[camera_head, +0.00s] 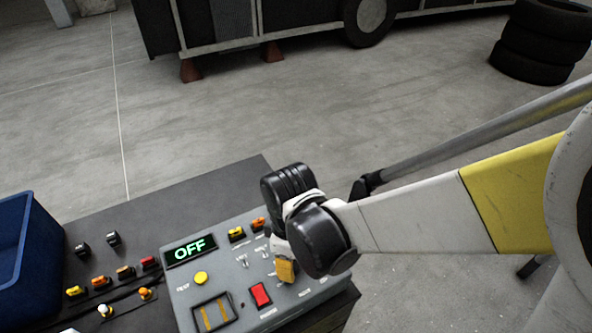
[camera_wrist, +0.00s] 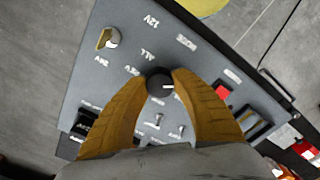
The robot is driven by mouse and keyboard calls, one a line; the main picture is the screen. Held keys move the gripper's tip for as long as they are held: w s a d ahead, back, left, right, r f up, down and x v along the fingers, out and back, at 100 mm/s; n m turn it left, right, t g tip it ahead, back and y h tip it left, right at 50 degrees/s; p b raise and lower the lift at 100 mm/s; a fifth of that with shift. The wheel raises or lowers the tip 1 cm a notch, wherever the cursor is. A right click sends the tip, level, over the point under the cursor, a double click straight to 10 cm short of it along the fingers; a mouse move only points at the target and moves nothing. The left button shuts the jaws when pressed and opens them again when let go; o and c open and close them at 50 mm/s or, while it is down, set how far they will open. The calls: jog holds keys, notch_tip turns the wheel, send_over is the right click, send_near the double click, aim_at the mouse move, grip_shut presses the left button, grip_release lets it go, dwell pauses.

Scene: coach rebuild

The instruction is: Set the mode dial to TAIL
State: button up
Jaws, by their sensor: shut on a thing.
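The grey control panel (camera_head: 245,262) lies on a dark bench. Its display (camera_head: 190,249) reads OFF in green. In the wrist view a round dark dial (camera_wrist: 160,84) with a light pointer mark stands on the panel (camera_wrist: 108,85). The mark points toward the right of that view. My gripper (camera_wrist: 160,86) is shut on the dial, with one yellow-orange finger on each side of it. In the head view my gripper (camera_head: 285,270) is over the panel's right part and hides the dial. The small labels around the dial are hard to read; TAIL cannot be made out.
A red rocker switch (camera_head: 261,294), a yellow button (camera_head: 201,278) and small toggle switches surround the dial area. A selector (camera_wrist: 110,39) marked 12V and 24V sits nearby. Loose small parts (camera_head: 101,281) and a blue bin (camera_head: 28,255) are on the left.

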jog(key=shift+m, duration=0.4)
jog(key=m, duration=0.3)
jog(key=shift+m, duration=0.4)
jog(key=m+b, duration=0.1)
jog(key=m, duration=0.3)
jog(key=shift+m, duration=0.7)
jog(key=o, duration=1.2)
